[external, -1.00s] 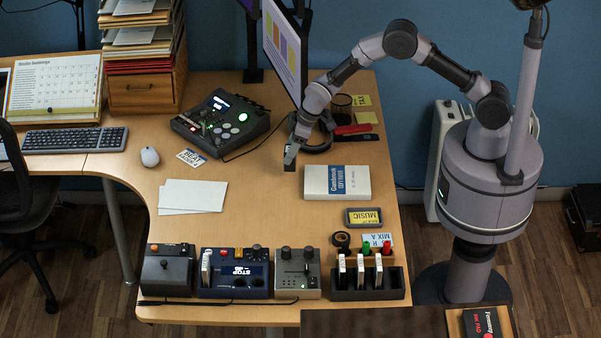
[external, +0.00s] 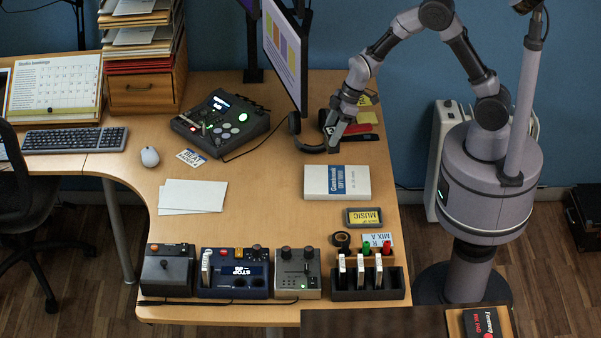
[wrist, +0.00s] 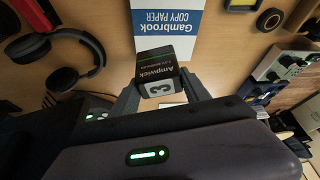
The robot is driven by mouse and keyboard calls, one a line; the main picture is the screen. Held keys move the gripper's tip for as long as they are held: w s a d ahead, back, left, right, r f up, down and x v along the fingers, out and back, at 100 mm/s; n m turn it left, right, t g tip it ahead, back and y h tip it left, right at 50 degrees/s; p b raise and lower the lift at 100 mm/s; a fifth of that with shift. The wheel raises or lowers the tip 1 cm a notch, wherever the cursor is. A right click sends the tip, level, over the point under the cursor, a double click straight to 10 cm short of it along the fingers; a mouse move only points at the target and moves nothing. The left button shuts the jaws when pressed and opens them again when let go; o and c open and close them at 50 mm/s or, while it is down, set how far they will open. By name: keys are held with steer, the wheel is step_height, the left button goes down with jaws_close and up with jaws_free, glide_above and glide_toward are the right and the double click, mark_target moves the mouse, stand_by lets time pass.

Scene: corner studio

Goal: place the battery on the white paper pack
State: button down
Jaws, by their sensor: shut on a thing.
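In the wrist view, the battery (wrist: 157,70) is a dark, block-shaped piece with "Ampwick" lettering and a white label. My gripper (wrist: 161,88) is shut on it, one finger on each side. In the external view, my gripper (external: 336,142) points down behind the far edge of the pack; the battery is hard to make out there. The white paper pack (external: 322,183), with a blue block marked Gambrook Copy Paper, lies flat on the desk. It also shows in the wrist view (wrist: 150,20), beyond the battery. Its top looks clear.
Black headphones (external: 311,147) lie close to my gripper, with the monitor (external: 285,55) to the left. A red item (external: 352,130) and yellow notes are behind. A yellow-labelled Music box (external: 362,217) and a dark rack (external: 366,290) stand in front of the pack.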

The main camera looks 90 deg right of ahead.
mark_target(339, 151)
steer(key=s+a+n+g+y+b, duration=0.1)
steer(key=s+a+n+y, duration=0.15)
steer(key=s+n, duration=0.45)
steer(key=s+a+n+g+y+b, duration=0.1)
steer(key=s+a+n+g, duration=0.2)
steer(key=s, duration=0.8)
step_height(339, 151, down, 4)
steer(key=n+t, duration=0.1)
steer(key=w, duration=0.5)
steer(key=w+d+f, duration=0.1)
steer(key=w, duration=0.4)
steer(key=w+d+f, duration=0.1)
steer(key=w, duration=0.5)
steer(key=shift+d+f, duration=0.25)
steer(key=shift+f+h+b, duration=0.25)
steer(key=shift+f+b, duration=0.3)
steer(key=shift+f, duration=1)
steer(key=shift+f, duration=0.1)
steer(key=c, duration=0.5)
jaws_free()
